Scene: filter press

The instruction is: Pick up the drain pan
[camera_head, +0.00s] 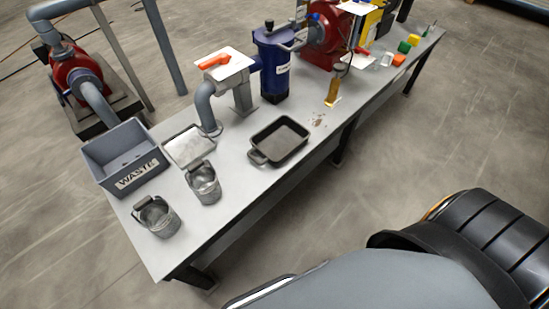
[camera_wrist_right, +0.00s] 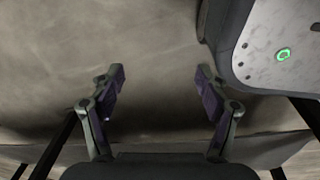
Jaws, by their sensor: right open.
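The drain pan (camera_head: 280,139) is a dark, shallow rectangular pan with a handle at its near left end. It sits upright on the grey workbench (camera_head: 235,190), near the bench's front edge, and looks empty. My right gripper (camera_wrist_right: 161,85) shows only in the right wrist view. Its two fingers are spread apart with nothing between them, above bare floor. The pan is not in that view. My left gripper is in neither view.
Two metal buckets (camera_head: 204,183) and (camera_head: 158,217) a second bucket stand left of the pan. A grey WASTE bin (camera_head: 125,157) and a white-filled tray (camera_head: 189,147) lie beyond them. A blue filter housing (camera_head: 274,65) stands behind the pan. A yellow-brown object (camera_head: 332,92) stands to its right.

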